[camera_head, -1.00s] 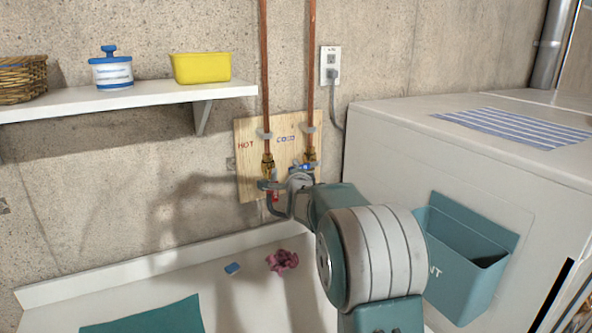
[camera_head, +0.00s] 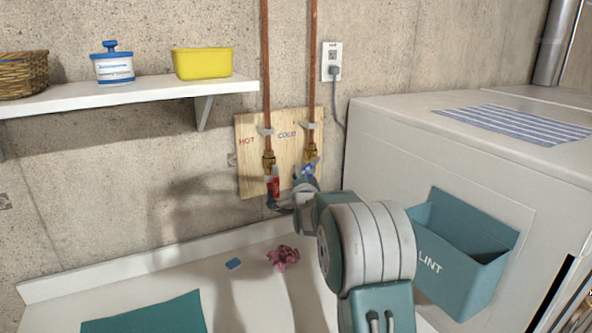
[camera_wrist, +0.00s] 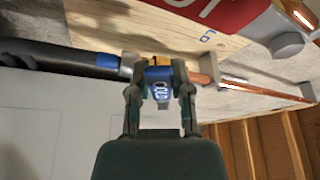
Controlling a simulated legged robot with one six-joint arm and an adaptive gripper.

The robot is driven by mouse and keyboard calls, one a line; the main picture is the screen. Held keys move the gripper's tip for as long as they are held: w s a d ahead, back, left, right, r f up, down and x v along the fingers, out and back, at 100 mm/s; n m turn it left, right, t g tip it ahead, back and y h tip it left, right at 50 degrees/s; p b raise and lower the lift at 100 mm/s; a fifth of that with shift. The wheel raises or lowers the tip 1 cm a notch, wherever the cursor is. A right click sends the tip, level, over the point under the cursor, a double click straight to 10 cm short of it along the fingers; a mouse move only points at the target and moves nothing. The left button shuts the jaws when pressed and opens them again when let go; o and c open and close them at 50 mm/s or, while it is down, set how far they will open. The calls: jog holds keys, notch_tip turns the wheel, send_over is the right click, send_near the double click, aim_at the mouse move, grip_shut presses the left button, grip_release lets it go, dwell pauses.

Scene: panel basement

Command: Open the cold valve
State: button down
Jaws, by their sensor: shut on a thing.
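The cold valve's blue handle (camera_head: 308,169) is below the right copper pipe, under the word COLD on the wooden board. My gripper (camera_head: 303,184) is at this handle, partly hidden by my own arm in the head view. In the wrist view the blue handle (camera_wrist: 160,88) sits between the two fingers of my gripper (camera_wrist: 159,92), which is shut on it. A brass part of the valve shows just beyond the handle. The valve body and the exact handle angle are partly hidden in the head view.
The hot valve's red handle (camera_head: 273,183) is close on the left and looms at the top of the wrist view (camera_wrist: 215,12). A white machine with a teal lint bin (camera_head: 462,250) stands right. A shelf (camera_head: 120,97) is at upper left. A pink crumpled thing (camera_head: 283,257) lies below.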

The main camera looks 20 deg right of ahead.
aim_at(314, 171)
jog(key=d+f+n+t+y, duration=0.1)
jog(key=n, duration=0.3)
jog(key=d+f+n+t+y, duration=0.1)
jog(key=d+n+y, duration=0.1)
jog(key=n, duration=0.3)
jog(key=d+f+n+t+y, duration=0.1)
jog(key=d+n+y, duration=0.1)
jog(key=n, duration=0.2)
jog(key=shift+d+n, duration=0.15)
jog(key=shift+n, duration=0.25)
jog(key=shift+d+n+t+y, duration=0.15)
jog(key=shift+d+n+y, duration=0.2)
jog(key=shift+n, duration=0.4)
jog(key=shift+d+n+t+y, duration=0.15)
jog(key=shift+n+y, duration=0.3)
jog(key=shift+n, duration=0.3)
jog(key=c, duration=0.5)
grip_release()
jog(key=shift+f, duration=0.1)
